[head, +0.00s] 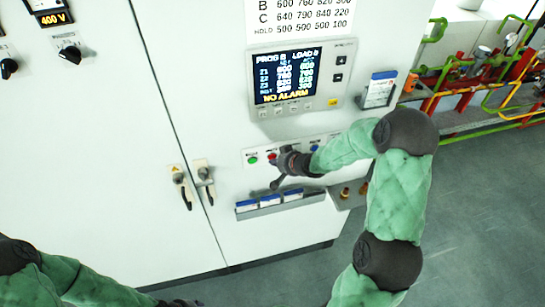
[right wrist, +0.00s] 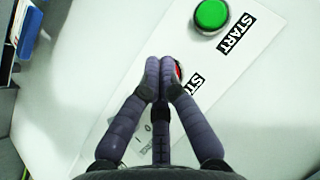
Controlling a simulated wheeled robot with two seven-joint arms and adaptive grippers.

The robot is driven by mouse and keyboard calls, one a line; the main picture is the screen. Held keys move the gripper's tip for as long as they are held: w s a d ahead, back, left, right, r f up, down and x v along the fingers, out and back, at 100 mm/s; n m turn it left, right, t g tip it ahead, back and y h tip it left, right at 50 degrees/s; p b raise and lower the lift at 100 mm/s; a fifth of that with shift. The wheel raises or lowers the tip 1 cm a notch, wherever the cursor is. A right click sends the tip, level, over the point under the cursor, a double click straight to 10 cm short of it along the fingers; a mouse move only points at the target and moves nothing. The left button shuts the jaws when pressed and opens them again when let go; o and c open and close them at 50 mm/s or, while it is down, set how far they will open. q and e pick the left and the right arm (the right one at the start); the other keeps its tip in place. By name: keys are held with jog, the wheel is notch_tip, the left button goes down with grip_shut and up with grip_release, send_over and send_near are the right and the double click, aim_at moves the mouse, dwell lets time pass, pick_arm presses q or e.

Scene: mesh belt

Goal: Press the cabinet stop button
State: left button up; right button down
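The white cabinet (head: 100,130) carries a strip of buttons below its screen. A green button (head: 252,160) is at the strip's left end; a red button (head: 272,156) is just right of it. In the right wrist view, the green button (right wrist: 210,15) has a START label, and the red button (right wrist: 179,70) is mostly hidden behind my fingers. My right gripper (head: 277,170) is at the strip; its fingers (right wrist: 160,64) are together and empty, their tips overlapping the red button. I cannot tell whether they touch it. My left gripper (head: 180,302) barely shows at the bottom edge.
A screen (head: 287,77) reading NO ALARM is above the strip. A tray with blue-edged cards (head: 270,201) sticks out below it. A card holder (head: 380,90) is to the right. Door handles (head: 205,180) are at left. Pipes (head: 480,75) run along the back right.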

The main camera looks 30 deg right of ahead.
jog(key=shift+w+d+p, duration=0.15)
jog(key=shift+w+p, duration=0.2)
jog(key=shift+w, duration=0.1)
dwell(0.9)
jog(key=shift+s, duration=0.15)
jog(key=shift+s+a, duration=0.2)
jog(key=shift+s, duration=0.5)
jog(key=s, duration=0.2)
jog(key=s+a+b, duration=0.1)
jog(key=s, duration=0.2)
jog(key=shift+a, duration=0.1)
dwell(0.4)
dwell(0.5)
